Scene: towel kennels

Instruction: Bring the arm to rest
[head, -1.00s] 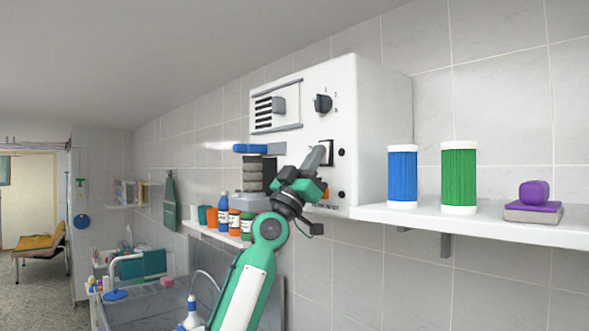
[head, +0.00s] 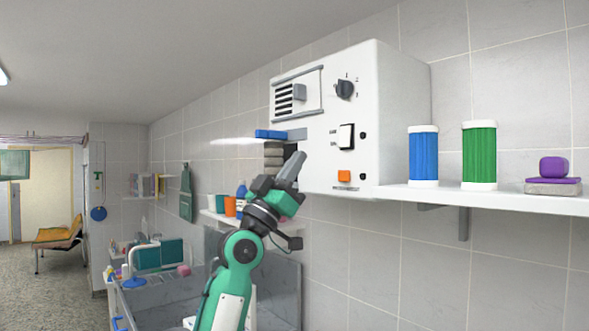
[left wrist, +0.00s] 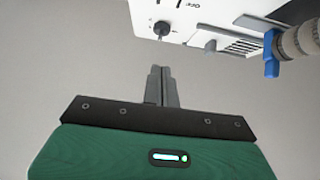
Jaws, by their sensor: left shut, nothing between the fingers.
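My left gripper (head: 294,168) is shut and empty. In the head view it points up and to the right, in front of the lower left part of the white wall box (head: 392,110), and partly covers the stack of grey rolls behind it. In the left wrist view the two fingers of the gripper (left wrist: 159,72) lie together with nothing between them. The white box shows upside down above them, with its dark knob (left wrist: 162,30). My right gripper does not show.
The box carries a rocker switch (head: 346,136), an orange button (head: 344,176) and a knob. A basin (head: 280,290) stands below; bottles and cups stand behind my arm.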

